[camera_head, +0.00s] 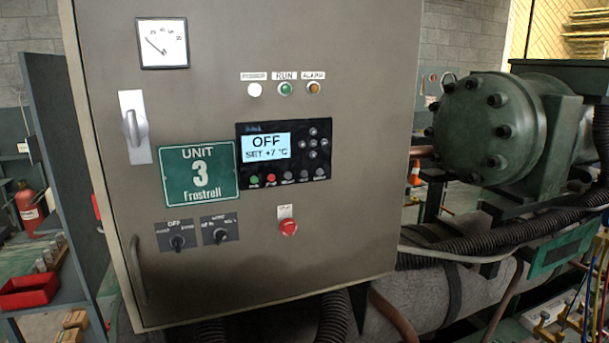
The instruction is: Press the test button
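The grey control cabinet (340,130) faces me with its door shut. Its black controller panel (244,150) has a lit screen (266,147) reading OFF and SET +7 °C. Under the screen is a row of small buttons: a green button (254,181), a red button (271,181) and several grey buttons (304,176). Their labels are too small to read, so I cannot tell which one is the test button. More round keys (313,143) sit right of the screen. A larger red button (288,227) is below the panel. Neither gripper is in view.
Lamps for power (255,90), run (286,88) and alarm (314,87) sit above the panel. Two rotary switches (177,242) and a door handle (138,270) are lower left. A green compressor (490,125) and hoses stand right. A red bin (30,291) is left.

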